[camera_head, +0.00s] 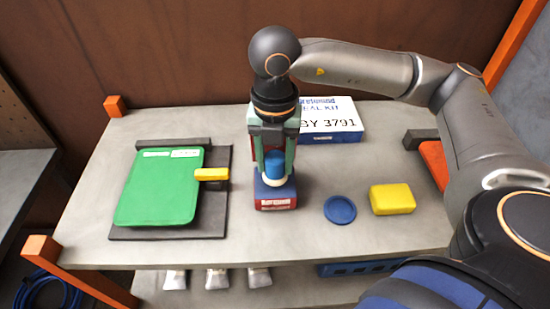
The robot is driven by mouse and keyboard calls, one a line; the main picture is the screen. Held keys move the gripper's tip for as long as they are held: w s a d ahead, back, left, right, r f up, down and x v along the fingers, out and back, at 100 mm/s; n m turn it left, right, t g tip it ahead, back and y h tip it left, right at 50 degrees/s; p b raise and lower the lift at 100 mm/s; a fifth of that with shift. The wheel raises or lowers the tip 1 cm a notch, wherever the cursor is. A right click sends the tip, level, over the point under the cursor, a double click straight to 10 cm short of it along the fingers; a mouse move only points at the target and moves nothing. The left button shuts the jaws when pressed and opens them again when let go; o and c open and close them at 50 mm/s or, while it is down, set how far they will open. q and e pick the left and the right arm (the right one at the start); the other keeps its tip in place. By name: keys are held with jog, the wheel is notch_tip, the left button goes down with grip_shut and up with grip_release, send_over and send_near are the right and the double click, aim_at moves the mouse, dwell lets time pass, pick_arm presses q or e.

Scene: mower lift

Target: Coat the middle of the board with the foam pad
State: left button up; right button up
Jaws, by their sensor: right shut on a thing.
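The green board (155,200) lies flat on a dark base plate (218,225) at the left of the table. A yellow piece (212,174) sits at the board's right edge. My right gripper (274,165) points down at mid-table, shut on a blue rounded handle (274,168). A pale rim shows under the handle, seemingly the foam pad (274,184), though its underside is hidden. It is at a red and blue labelled container (276,202); I cannot tell whether it touches it. My left gripper is not in view.
A round blue lid (340,209) and a yellow block (392,199) lie right of the container. A white and blue labelled box (332,120) stands behind. Orange posts (42,248) mark the table's corners. Table surface between the base plate and container is clear.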

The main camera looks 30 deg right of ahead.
aim_at(275, 157)
jog(key=shift+s+f+b, duration=0.1)
jog(key=shift+f+b, duration=0.5)
jog(key=shift+b, duration=0.05)
dwell(1.6)
jog(key=shift+r+p, duration=1.6)
jog(key=shift+r, duration=0.8)
jog(key=shift+r+p, duration=0.6)
jog(key=shift+r, duration=0.6)
